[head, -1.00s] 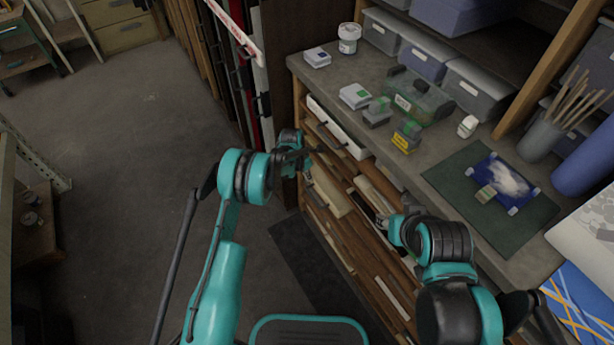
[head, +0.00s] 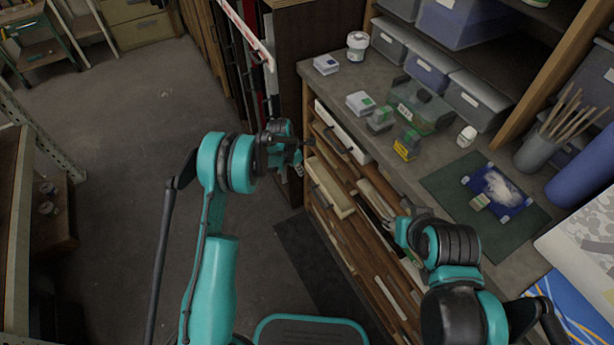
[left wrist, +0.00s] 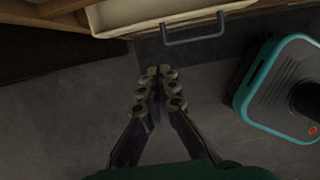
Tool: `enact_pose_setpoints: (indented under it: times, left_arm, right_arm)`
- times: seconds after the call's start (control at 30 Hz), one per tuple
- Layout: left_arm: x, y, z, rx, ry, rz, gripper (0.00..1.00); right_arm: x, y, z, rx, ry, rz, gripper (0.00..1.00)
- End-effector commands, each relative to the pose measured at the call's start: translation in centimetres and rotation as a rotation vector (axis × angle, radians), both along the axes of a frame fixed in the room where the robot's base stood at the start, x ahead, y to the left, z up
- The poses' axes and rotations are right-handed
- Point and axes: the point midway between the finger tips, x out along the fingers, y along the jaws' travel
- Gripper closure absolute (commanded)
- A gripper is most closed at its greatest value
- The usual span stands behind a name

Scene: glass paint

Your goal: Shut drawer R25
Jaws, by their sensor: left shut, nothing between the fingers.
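A wooden drawer cabinet (head: 347,243) stands under the worktop, and no drawer label can be read. A cream-fronted drawer (head: 329,188) stands out from the cabinet front. In the left wrist view a pale, open-topped drawer (left wrist: 150,12) with a grey bar handle (left wrist: 194,38) juts out over the floor. My left gripper (head: 303,150) is shut and empty in front of the upper drawers. In the left wrist view its fingertips (left wrist: 160,72) are just short of the handle and apart from it. My right gripper (head: 388,222) is at the cabinet front; its fingers are too unclear to judge.
A white-fronted drawer (head: 342,132) is near the top of the cabinet. The worktop (head: 322,89) holds small boxes, a jar (head: 357,46), a green case (head: 421,106) and a green mat (head: 462,209). Open floor (head: 120,130) lies to the left.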

Motion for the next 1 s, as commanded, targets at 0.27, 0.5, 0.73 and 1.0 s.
enact_pose_setpoints:
  times: [0.27,0.5,0.73,1.0]
  left_arm:
    - [-8.1,-3.7,-0.3,-0.085,-0.058,-0.004,1.0]
    - [-9.6,-4.7,-1.8,-0.105,-0.069,-0.001,1.0]
    - [-8.7,-6.1,-6.2,-0.104,-0.069,-0.003,1.0]
    - [-7.2,-8.4,-10.0,-0.104,-0.069,-0.004,1.0]
  right_arm:
    - [0.0,0.0,1.2,0.0,0.0,0.0,0.6]
    - [0.0,0.0,0.6,0.0,0.0,0.0,0.6]
    - [0.0,0.0,-1.3,0.0,0.0,0.0,0.6]
    - [0.0,0.0,-3.4,0.0,0.0,0.0,0.6]
